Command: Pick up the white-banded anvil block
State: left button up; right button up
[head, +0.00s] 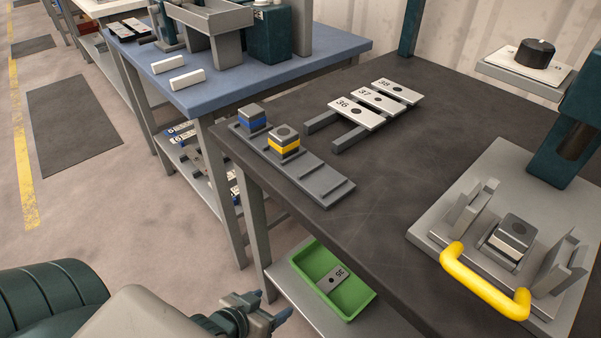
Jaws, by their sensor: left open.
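The white-banded anvil block (511,236) is grey with a dark hole in its top and a pale band round its sides. It sits in the bender's base (440,222) at the right, between upright grey plates, behind a yellow bar handle (484,283). My left gripper (272,304) is open and empty at the bottom of the view, in front of the dark bench and far to the left of the block. My right gripper is not in view.
On the dark bench (400,155), a grey rack (310,182) holds a blue-banded block (252,118) and a yellow-banded block (285,141). Numbered plates (379,102) lie behind. A green tray (347,306) with one plate sits on the shelf below. The bench middle is clear.

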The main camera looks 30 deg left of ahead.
aim_at(513, 235)
jog(key=k+l+z, duration=0.4)
jog(key=k+l, duration=0.7)
jog(key=l, duration=0.15)
jog(key=l+z, duration=0.1)
jog(key=l, duration=0.15)
jog(key=k, duration=0.05)
